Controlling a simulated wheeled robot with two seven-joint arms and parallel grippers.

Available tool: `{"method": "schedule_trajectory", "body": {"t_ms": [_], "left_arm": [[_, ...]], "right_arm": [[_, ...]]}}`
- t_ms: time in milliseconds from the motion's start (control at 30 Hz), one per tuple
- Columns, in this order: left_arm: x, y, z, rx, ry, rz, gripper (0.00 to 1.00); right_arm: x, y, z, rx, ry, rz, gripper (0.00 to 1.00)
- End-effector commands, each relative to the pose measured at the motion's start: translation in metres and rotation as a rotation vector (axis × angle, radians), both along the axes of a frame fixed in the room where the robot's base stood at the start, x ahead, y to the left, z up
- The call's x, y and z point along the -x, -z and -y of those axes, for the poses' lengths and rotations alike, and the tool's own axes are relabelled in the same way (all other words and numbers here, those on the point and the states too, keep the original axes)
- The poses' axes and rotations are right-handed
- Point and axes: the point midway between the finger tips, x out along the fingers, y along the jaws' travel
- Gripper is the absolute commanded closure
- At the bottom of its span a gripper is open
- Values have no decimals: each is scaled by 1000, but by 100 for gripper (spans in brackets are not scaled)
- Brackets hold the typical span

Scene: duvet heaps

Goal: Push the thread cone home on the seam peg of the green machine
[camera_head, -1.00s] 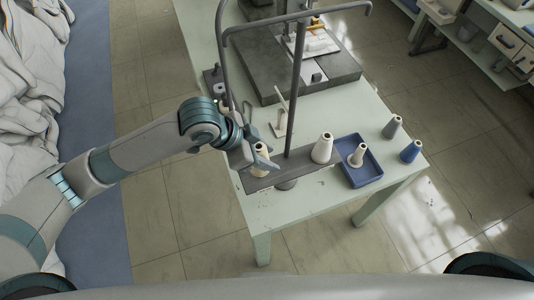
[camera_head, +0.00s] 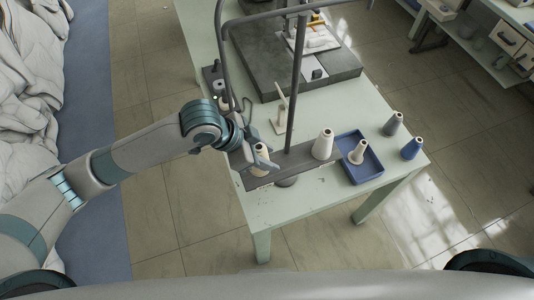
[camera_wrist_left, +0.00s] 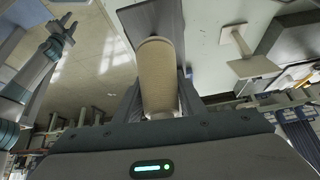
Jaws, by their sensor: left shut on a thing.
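A cream thread cone (camera_head: 260,158) stands at the left end of the dark grey stand plate (camera_head: 299,164) on the pale green machine table (camera_head: 297,208). My left gripper (camera_head: 256,162) is shut on this cone. In the left wrist view the cone (camera_wrist_left: 158,72) sits between the two fingers, over the plate (camera_wrist_left: 152,20). The peg under it is hidden, and I cannot tell how far down the cone sits. My right gripper (camera_wrist_left: 62,32) shows only in the left wrist view, small, with its fingers apart and empty.
A white cone (camera_head: 323,144) stands on the plate beside the stand pole (camera_head: 295,100). A blue tray (camera_head: 372,173) holds another cone (camera_head: 358,152). A grey cone (camera_head: 393,124) and a blue cone (camera_head: 412,148) stand at the right. A cream stand (camera_head: 280,120) is behind the gripper.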

Motion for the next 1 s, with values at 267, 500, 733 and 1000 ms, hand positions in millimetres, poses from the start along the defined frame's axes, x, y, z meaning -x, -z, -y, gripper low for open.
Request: {"method": "schedule_trajectory", "body": {"t_ms": [267, 500, 733, 1000], "left_arm": [[0, 6, 0, 0, -1, -1, 90], [0, 11, 0, -1, -1, -1, 90], [0, 16, 0, -1, -1, -1, 90], [0, 22, 0, 0, 0, 0, 90]], "right_arm": [[0, 2, -1, -1, 0, 0, 69], [0, 4, -1, -1, 0, 0, 69], [0, 5, 1, 0, -1, 0, 69], [0, 7, 3, 3, -2, 0, 69]]}}
